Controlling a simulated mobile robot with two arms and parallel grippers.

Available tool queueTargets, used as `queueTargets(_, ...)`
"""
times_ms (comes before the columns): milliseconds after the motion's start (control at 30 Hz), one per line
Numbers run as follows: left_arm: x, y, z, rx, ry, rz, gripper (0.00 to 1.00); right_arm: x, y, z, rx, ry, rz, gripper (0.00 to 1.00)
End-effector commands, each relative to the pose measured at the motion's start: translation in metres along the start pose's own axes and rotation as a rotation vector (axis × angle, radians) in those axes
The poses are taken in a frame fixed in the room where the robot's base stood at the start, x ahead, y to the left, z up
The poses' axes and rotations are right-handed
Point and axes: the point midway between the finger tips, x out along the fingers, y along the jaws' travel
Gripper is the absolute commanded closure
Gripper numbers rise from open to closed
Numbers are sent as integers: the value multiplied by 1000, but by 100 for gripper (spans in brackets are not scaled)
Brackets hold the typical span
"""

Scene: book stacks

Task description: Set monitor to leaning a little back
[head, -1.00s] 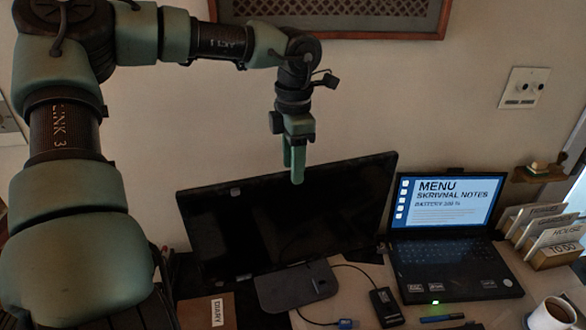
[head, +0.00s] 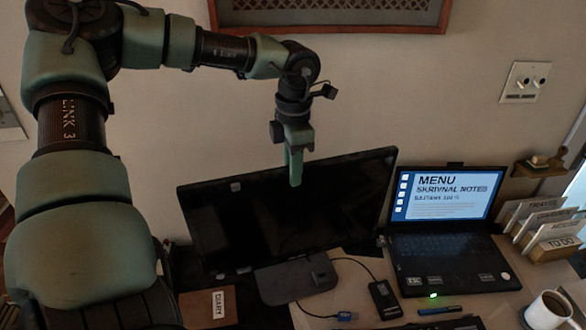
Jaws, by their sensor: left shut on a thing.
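The black monitor (head: 240,227) stands on its grey base (head: 296,280) at the middle of the desk, its dark screen facing me. My left gripper (head: 295,176) reaches down from above to the middle of the monitor's top edge. Its green fingers are shut on that edge, with one finger showing in front of the screen. The finger behind the monitor is hidden. The exact tilt of the screen is hard to read from this high angle. My right gripper is not in view.
An open laptop (head: 445,250) stands right of the monitor, with a letter rack (head: 560,252) and a cup (head: 546,312) beyond it. A diary (head: 208,307) lies at front left. A small black device (head: 385,300) and cables lie before the monitor. The wall is close behind.

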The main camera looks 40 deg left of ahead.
Motion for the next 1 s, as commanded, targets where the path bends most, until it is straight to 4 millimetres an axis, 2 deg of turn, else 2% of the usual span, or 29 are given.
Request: queueTargets(1000,0,0,0,0,-1,0,100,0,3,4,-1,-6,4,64)
